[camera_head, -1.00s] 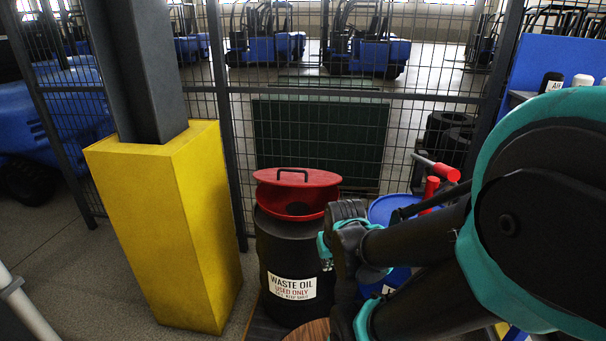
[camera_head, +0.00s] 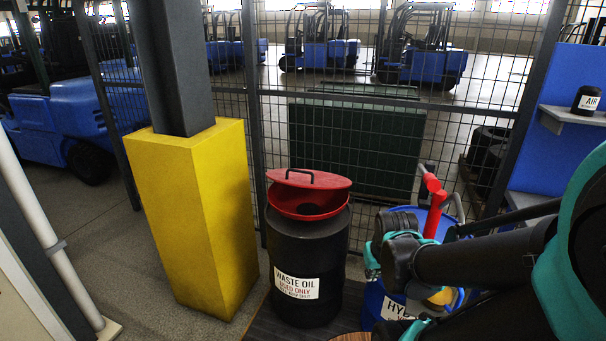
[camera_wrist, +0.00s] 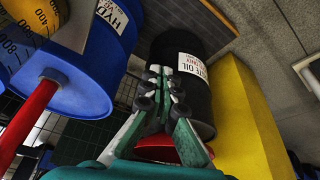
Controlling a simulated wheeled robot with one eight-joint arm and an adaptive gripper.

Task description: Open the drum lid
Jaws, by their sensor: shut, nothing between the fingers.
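The black waste oil drum (camera_head: 310,248) stands upright with a white label. Its red lid (camera_head: 309,180), with a dark handle on top, is tilted up above a red funnel-like top (camera_head: 300,207), so the inside shows between them. In the wrist view the drum (camera_wrist: 190,115) appears upside down, with red of its top (camera_wrist: 172,150) partly hidden behind my fingers. My gripper (camera_wrist: 162,78) is shut and empty, in front of the drum in that view. In the head view my arm is right of the drum, apart from the lid; I cannot make out the fingertips there.
A blue drum (camera_head: 372,302) with a red-handled pump (camera_head: 433,205) stands close right of the black drum, partly behind my arm. A yellow column base (camera_head: 195,215) stands to the left. A wire mesh fence (camera_head: 390,100) closes off the back.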

